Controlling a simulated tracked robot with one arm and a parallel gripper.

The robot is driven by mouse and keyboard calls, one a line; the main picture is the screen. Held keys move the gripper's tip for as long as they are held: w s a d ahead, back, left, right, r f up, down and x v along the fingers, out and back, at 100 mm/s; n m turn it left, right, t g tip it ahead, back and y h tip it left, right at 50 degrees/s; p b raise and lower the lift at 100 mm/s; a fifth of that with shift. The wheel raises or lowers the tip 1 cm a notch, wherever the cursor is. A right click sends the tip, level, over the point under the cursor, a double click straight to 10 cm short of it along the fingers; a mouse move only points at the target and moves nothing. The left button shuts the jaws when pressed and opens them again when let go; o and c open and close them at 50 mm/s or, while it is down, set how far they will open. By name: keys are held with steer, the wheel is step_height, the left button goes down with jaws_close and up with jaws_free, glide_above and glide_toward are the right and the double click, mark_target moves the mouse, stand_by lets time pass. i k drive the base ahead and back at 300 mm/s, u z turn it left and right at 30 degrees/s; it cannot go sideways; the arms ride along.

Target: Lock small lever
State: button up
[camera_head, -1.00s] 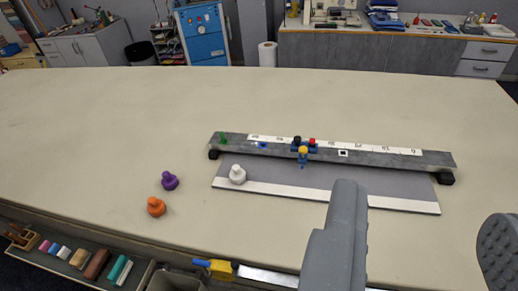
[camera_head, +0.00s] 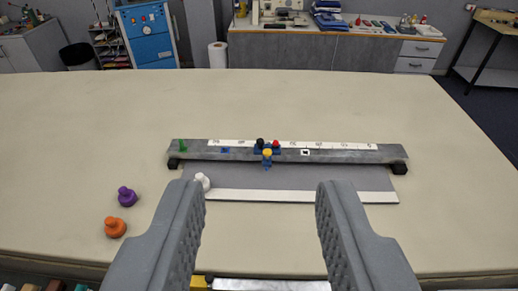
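A grey rail (camera_head: 350,155) lies across the table on black end feet. A small blue carriage (camera_head: 257,150) sits on it near the middle. The carriage carries a black knob (camera_head: 260,142), a red knob (camera_head: 276,143) and a yellow knob (camera_head: 267,153) on its front side, with a blue part hanging below. Which of these is the small lever is too small to tell. My gripper (camera_head: 260,195) is open and empty. Its two grey fingers stand wide apart, nearer the camera than the rail, with the carriage showing above the gap between them.
A grey board with a white front strip (camera_head: 255,195) lies before the rail, with a white knob (camera_head: 202,181) at its left. A green peg (camera_head: 183,145) is on the rail's left end. Purple (camera_head: 127,196) and orange (camera_head: 115,227) knobs stand left. The table behind the rail is clear.

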mark_target(275, 144)
steer(key=i, duration=0.95)
steer(key=u, duration=0.3)
steer(key=k, duration=0.9)
steer(key=z, duration=0.4)
steer(key=i, duration=0.95)
